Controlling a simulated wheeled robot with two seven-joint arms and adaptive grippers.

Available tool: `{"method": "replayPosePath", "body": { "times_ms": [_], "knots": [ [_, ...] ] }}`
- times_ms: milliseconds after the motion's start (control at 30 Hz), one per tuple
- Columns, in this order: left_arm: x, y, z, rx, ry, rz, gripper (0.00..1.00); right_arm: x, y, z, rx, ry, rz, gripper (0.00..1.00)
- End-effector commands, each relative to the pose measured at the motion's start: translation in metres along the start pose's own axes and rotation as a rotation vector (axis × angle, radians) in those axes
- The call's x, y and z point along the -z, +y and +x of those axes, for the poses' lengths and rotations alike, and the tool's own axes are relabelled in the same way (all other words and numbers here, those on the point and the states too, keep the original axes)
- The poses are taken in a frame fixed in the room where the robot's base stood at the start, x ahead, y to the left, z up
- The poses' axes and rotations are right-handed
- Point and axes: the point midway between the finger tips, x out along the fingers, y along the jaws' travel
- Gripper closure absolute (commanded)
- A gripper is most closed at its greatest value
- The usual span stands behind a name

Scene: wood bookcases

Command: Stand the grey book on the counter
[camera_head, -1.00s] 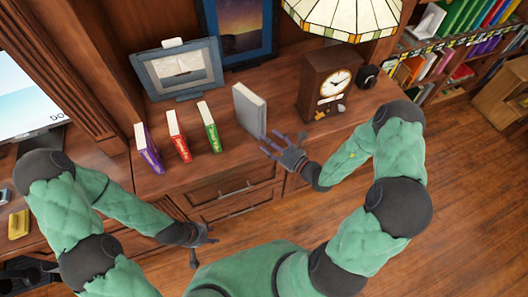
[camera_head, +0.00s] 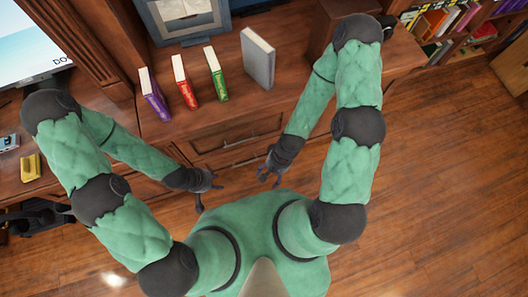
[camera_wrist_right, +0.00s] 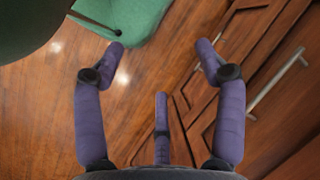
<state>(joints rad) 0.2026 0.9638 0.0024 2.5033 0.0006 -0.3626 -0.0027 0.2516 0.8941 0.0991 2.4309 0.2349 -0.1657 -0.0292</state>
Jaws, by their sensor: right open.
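The grey book (camera_head: 258,60) stands upright on the wooden counter (camera_head: 150,110), to the right of the other books, with nothing holding it. My right gripper (camera_head: 268,182) is in front of the counter, below and apart from the book. In the right wrist view its purple fingers (camera_wrist_right: 160,70) are spread open and empty, with floor and drawer fronts beyond. My left gripper (camera_head: 208,197) is also in front of the drawers, fingers apart and empty.
A purple book (camera_head: 155,98), a red book (camera_head: 185,83) and a green book (camera_head: 216,75) stand left of the grey one. A picture frame (camera_head: 188,15) is behind them. The floor at right is clear.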

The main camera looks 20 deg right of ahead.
Motion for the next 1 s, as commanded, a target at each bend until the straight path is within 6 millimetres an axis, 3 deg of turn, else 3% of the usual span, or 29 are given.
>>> {"method": "replayPosePath", "body": {
  "times_ms": [100, 233, 1000],
  "knots": [
    [0.000, 0.000, 0.000, 0.000, 0.000, 0.000, 0.60, 0.013, -0.014, 0.001, 0.023, 0.092, -0.156, 0.29],
    [0.000, 0.000, 0.000, 0.000, 0.000, 0.000, 0.60, 0.020, -0.025, 0.001, 0.047, 0.144, -0.237, 0.29],
    [0.000, 0.000, 0.000, 0.000, 0.000, 0.000, 0.60, 0.021, -0.026, 0.000, 0.052, 0.153, -0.251, 0.29]
  ]
}}
